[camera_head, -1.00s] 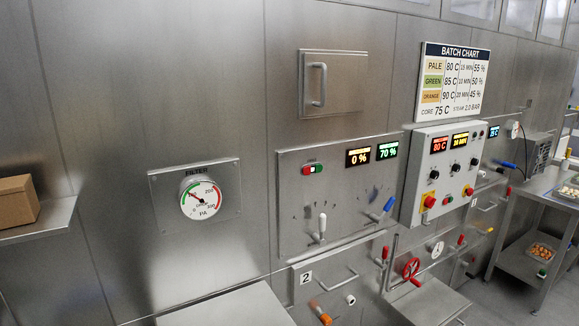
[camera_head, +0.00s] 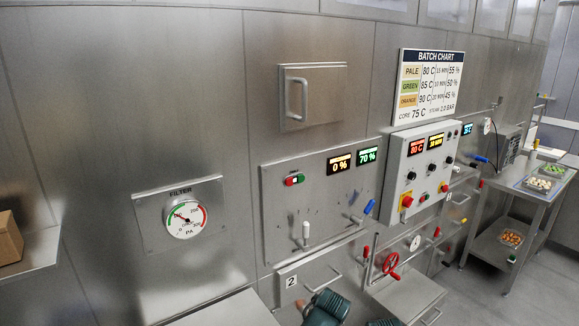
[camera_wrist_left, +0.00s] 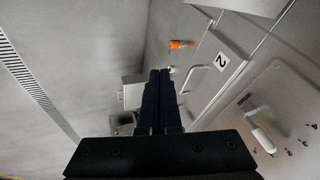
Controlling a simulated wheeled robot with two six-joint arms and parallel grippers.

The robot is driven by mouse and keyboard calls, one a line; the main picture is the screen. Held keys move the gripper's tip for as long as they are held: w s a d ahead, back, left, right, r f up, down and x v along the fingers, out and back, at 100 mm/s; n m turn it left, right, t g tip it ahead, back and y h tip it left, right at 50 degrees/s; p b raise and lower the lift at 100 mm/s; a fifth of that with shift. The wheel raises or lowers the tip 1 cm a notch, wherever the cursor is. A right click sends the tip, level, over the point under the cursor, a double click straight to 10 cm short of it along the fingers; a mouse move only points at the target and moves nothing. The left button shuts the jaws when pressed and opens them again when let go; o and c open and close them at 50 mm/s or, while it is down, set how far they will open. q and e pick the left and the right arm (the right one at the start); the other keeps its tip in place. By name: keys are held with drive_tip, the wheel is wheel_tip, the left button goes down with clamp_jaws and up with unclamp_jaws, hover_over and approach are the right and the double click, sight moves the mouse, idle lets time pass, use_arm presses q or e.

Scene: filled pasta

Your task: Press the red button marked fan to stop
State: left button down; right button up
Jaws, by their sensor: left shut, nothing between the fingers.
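A small red-and-green button pair (camera_head: 294,180) sits at the upper left of a steel control panel (camera_head: 283,220) in the head view. Its label is too small to read. A red knob-like button on a yellow plate (camera_head: 406,201) is on the white control box to the right. My left gripper (camera_wrist_left: 158,75) shows in the wrist view with its two dark fingers together and nothing between them. It is apart from the panel, whose white lever (camera_wrist_left: 262,138) shows at the right of that view. My right gripper is not in view.
The panel also has 0 % and 70 % displays (camera_head: 353,159), a white lever (camera_head: 306,232) and a blue-tipped lever (camera_head: 368,208). A filter gauge (camera_head: 186,219) is to the left. A steel door marked 2 (camera_head: 291,282) is below; a shelf with a box (camera_head: 8,238) is far left.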

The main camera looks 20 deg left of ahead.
sight(289, 182)
use_arm(q)
drive_tip(key=w+a+r+m+t+p, duration=0.1)
drive_tip(key=w+a+r+t+p, duration=0.1)
drive_tip(key=r, duration=0.7)
drive_tip(key=w+a+r+m+t+p, duration=0.2)
drive_tip(key=w+r+p, duration=0.4)
drive_tip(key=w+r, duration=0.3)
drive_tip(key=w+a+r+m+t+p, duration=0.2)
drive_tip(key=w+a+r+t+p, duration=0.2)
drive_tip(key=r, duration=0.6)
drive_tip(key=shift+w+r+t, duration=0.35)
drive_tip(key=shift+w+t, duration=0.45)
drive_tip(key=shift+w, duration=0.2)
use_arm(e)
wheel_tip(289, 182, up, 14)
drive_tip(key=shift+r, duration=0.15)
use_arm(q)
drive_tip(key=shift+w+a, duration=0.1)
drive_tip(key=shift+w+a, duration=0.85)
drive_tip(key=shift+a, duration=0.3)
drive_tip(key=shift+w+a, duration=0.9)
drive_tip(key=shift+a, duration=0.2)
drive_tip(key=shift+w+a, duration=0.85)
drive_tip(key=shift+a, duration=0.3)
drive_tip(key=shift+w+a, duration=0.3)
drive_tip(key=shift+a, duration=0.05)
